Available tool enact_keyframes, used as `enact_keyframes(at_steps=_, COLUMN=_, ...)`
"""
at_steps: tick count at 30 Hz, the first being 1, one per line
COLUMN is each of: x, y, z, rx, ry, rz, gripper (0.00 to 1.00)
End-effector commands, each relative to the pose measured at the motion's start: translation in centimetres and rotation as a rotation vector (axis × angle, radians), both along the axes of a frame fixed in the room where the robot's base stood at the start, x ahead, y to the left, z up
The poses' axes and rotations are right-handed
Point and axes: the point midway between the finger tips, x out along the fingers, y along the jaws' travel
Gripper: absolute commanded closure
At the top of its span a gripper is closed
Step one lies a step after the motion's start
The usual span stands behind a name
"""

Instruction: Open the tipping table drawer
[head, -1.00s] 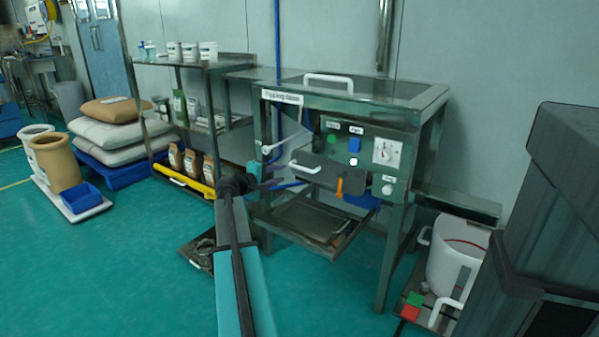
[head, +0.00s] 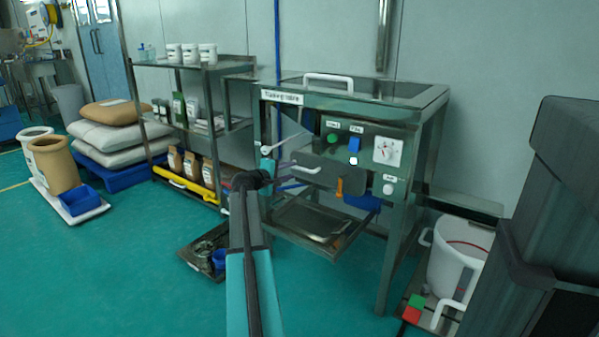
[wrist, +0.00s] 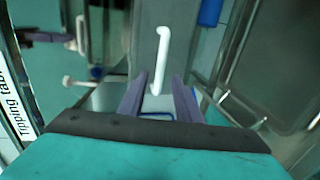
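The tipping table (head: 420,118) is a grey metal stand with a glass-like top and a labelled front. A dark grey drawer front (head: 335,178) with a white bar handle (head: 306,168) is on its front, below the green and blue buttons. In the head view my gripper (head: 286,174) is small, close to the left side of the handle; contact cannot be told.
A lower tray (head: 305,222) juts out beneath the drawer. A shelf rack (head: 150,64) with tubs and bags stands left. A white bucket (head: 450,262) stands at the right. A dark floor tray (head: 190,255) lies left of my arm. Open floor lies in front.

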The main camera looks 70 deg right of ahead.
Motion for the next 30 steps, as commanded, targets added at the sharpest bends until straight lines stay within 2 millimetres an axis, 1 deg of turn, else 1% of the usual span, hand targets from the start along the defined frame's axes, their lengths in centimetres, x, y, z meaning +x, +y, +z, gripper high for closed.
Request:
enact_keyframes(at_steps=1, x=-0.2, y=-0.9, z=-0.3, rx=0.000, ry=-0.001, rz=-0.002, gripper=0.69)
enact_keyframes(at_steps=9, x=-1.0, y=-4.0, z=-1.0, rx=0.000, ry=-0.001, rz=-0.002, gripper=0.69)
enact_keyframes(at_steps=15, x=-1.4, y=-5.7, z=-1.3, rx=0.000, ry=0.000, rz=0.000, gripper=0.69)
enact_keyframes(at_steps=21, x=-1.7, y=-6.4, z=-1.4, rx=0.000, ry=0.000, rz=0.000, gripper=0.69)
enact_keyframes(at_steps=30, x=-1.7, y=-6.4, z=-1.4, rx=0.000, ry=0.000, rz=0.000, gripper=0.69)
